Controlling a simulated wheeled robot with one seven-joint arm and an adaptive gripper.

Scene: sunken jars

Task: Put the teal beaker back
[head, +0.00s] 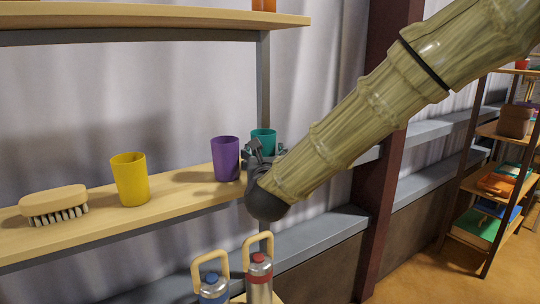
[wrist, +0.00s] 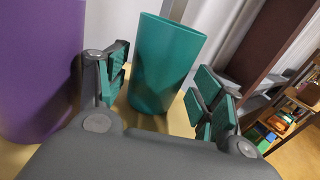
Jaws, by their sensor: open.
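The teal beaker (head: 264,137) stands upright on the wooden shelf (head: 188,192), near its right end. In the wrist view the teal beaker (wrist: 166,62) is between and slightly beyond my open fingers, with a gap visible on each side. My gripper (head: 262,158) is open at the shelf, in front of the teal beaker, and hides its lower part in the head view. In the wrist view my gripper (wrist: 158,88) has green-padded fingers spread to both sides of the beaker.
A purple beaker (head: 226,158) stands close left of my gripper. A yellow beaker (head: 130,179) and a brush (head: 54,204) are farther left. An upper shelf (head: 150,17) overhangs at the top left.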

